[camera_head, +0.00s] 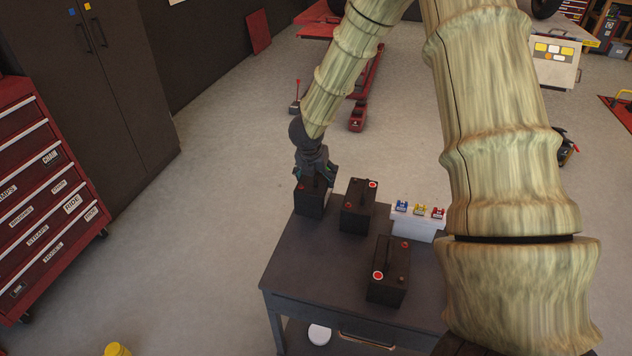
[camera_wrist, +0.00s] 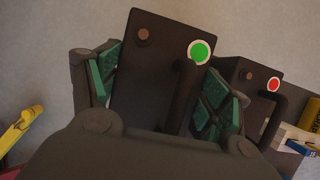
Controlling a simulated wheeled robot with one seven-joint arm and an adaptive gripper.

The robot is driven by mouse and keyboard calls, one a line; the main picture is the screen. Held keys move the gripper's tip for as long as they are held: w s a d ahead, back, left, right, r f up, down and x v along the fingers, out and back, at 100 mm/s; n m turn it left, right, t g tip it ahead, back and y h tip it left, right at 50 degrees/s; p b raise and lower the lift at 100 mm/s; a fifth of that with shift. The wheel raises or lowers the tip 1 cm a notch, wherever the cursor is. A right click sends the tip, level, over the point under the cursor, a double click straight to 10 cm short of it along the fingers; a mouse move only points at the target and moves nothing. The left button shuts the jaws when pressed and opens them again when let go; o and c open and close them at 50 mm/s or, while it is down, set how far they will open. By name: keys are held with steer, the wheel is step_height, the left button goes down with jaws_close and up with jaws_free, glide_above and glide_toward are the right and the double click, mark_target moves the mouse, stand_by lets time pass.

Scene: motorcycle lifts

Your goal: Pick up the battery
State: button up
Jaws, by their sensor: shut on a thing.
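Three dark batteries with carry handles show at the dark table (camera_head: 300,262). My gripper (camera_head: 315,175) is over the far-left battery (camera_head: 310,202) and shut on it. In the wrist view, this battery (camera_wrist: 145,75) has a green round mark and a brown terminal, and it sits between the green pads of my gripper (camera_wrist: 160,92). I cannot tell whether its base touches the table. A second battery (camera_head: 355,216) with a red mark stands just to its right, also in the wrist view (camera_wrist: 243,82). A third battery (camera_head: 386,282), also red-marked, stands nearer the front.
A white holder (camera_head: 418,226) with blue, yellow and red clips is at the table's back right. A red tool chest (camera_head: 45,205) and dark cabinet (camera_head: 100,95) stand at left. A red lift (camera_head: 365,85) is behind.

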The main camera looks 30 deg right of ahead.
steer(key=s+a+r+b, duration=0.2)
steer(key=s+a+b, duration=0.3)
steer(key=s+a, duration=0.6)
steer(key=shift+a, duration=0.15)
